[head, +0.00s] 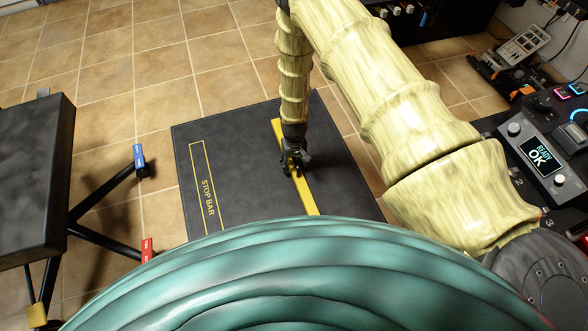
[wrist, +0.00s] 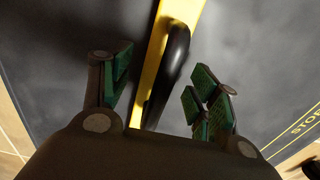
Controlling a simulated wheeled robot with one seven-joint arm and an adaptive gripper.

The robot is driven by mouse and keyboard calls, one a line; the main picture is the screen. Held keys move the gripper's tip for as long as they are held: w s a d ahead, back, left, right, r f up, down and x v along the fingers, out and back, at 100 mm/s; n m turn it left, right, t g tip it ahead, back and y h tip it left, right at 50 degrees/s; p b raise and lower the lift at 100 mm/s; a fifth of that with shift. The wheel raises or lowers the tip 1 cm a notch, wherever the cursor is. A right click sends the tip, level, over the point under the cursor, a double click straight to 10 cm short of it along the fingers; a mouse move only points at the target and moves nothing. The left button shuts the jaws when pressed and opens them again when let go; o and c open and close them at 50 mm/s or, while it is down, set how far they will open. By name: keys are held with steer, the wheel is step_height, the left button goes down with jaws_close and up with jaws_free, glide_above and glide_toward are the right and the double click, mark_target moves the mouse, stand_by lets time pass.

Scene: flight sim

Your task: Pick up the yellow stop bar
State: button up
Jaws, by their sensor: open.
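The yellow stop bar (head: 306,198) lies on a dark mat (head: 240,140), long and narrow. In the wrist view the bar (wrist: 152,72) runs up between my fingers, with a black handle (wrist: 172,70) along it. My gripper (head: 295,163) is over the middle of the bar, pointing down. In the wrist view my gripper (wrist: 160,80) is open, with green-padded fingers on either side of the bar and handle. A gap shows on both sides. In the head view my gripper hides part of the bar and its handle.
A yellow outline labelled STOP BAR (head: 207,195) is on the mat's left side. A black padded bench (head: 35,170) with blue and red tipped legs stands at left. A console with a READY OK screen (head: 541,155) is at right. Tiled floor lies behind the mat.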

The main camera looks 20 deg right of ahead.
step_height(320, 180, down, 3)
steer(key=shift+r+b, duration=0.1)
steer(key=shift+b, duration=0.4)
jaws_close()
